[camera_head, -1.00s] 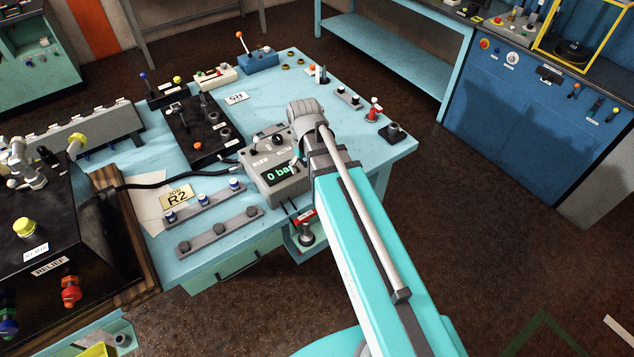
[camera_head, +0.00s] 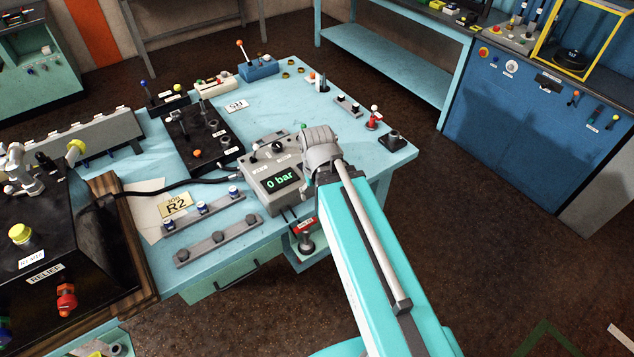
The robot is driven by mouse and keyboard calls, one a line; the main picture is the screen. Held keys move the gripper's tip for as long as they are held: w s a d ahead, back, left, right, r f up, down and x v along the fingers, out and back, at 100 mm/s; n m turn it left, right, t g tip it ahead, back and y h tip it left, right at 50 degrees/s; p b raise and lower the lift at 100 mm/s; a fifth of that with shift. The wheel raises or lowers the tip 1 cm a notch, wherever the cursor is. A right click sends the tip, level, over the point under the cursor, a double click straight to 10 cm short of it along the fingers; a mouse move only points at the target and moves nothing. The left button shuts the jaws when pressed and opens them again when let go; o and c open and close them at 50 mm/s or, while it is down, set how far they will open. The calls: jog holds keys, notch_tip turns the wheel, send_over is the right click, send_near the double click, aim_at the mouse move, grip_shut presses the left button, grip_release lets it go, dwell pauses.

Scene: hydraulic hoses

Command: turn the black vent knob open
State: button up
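A grey box (camera_head: 270,203) with a lit display (camera_head: 283,182) reading "0 bar" sits near the front edge of the light blue bench. On its top is a small black knob (camera_head: 278,146), which I take for the vent knob; its exact setting is too small to read. My grey wrist is just right of the box, over the bench, with my teal arm reaching to it from the lower right. My gripper's fingers are hidden behind the wrist, so I cannot see whether they touch anything.
A black valve block (camera_head: 203,150) with levers stands left behind the box. A black hose (camera_head: 170,182) runs to the box from the left. A red-topped fitting (camera_head: 374,120) and black block (camera_head: 394,141) stand at the bench's right.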

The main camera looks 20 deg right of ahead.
jog(key=shift+r+p, duration=1.1)
jog(key=shift+r, duration=0.3)
notch_tip(320, 180, down, 5)
jog(key=b, duration=0.5)
